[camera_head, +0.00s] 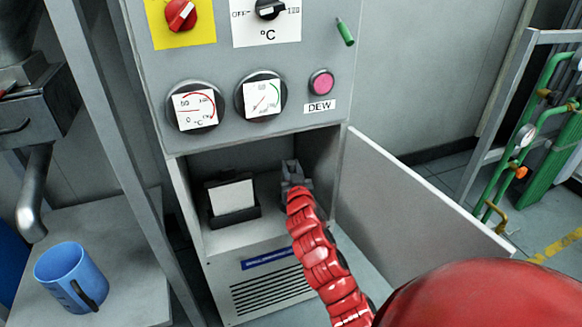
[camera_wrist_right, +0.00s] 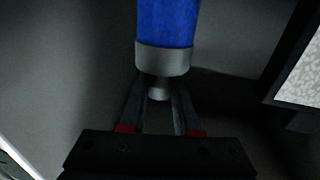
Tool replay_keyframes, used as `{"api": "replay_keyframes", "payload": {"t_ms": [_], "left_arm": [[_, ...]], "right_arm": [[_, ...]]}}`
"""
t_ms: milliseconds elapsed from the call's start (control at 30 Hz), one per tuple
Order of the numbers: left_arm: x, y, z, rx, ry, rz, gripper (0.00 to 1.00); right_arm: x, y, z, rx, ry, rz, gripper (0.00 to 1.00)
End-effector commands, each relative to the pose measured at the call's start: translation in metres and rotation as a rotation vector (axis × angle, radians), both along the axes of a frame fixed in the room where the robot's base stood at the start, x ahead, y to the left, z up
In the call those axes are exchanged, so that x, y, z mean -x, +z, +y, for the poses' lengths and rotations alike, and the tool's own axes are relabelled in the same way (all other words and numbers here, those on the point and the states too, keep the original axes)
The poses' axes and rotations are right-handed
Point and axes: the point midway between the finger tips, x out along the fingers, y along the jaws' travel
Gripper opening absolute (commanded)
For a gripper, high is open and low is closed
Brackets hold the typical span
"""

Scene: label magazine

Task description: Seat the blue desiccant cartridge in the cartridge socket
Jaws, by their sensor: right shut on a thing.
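The blue desiccant cartridge (camera_wrist_right: 167,25) shows in the right wrist view, with a grey metal collar and a narrow grey knob at its near end. My right gripper (camera_wrist_right: 158,95) is shut on that knob, one finger on each side. In the head view my right gripper (camera_head: 292,172) is inside the open cabinet compartment (camera_head: 215,160), on its right side. The cartridge cannot be made out there, behind the gripper and in shadow. The cartridge socket is not visible, so I cannot tell whether the cartridge touches it. My left gripper is out of view.
A black holder with a white label face (camera_head: 232,197) stands left of my gripper in the compartment. The open door (camera_head: 410,195) extends to the right. Gauges and knobs fill the panel above. A blue mug (camera_head: 70,275) stands on the left bench.

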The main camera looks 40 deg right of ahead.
Motion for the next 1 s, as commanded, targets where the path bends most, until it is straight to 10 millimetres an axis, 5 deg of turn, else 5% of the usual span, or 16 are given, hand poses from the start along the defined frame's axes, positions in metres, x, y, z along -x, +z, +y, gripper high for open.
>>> {"api": "replay_keyframes", "payload": {"t_ms": [67,100,300,667,1000], "left_arm": [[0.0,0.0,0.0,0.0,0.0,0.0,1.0],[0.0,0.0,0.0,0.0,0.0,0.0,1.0],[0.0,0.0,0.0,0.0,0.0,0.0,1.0],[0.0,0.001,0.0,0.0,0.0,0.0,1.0],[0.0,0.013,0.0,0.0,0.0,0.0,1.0]], "right_arm": [[0.0,0.001,0.0,0.001,0.001,-0.002,0.0],[0.0,0.001,0.0,0.001,0.001,-0.002,0.34],[0.0,0.001,0.0,0.0,0.0,-0.001,0.65],[0.004,0.0,0.002,0.0,0.0,0.001,0.65],[0.061,0.001,0.029,-0.003,0.0,0.002,0.65]]}}
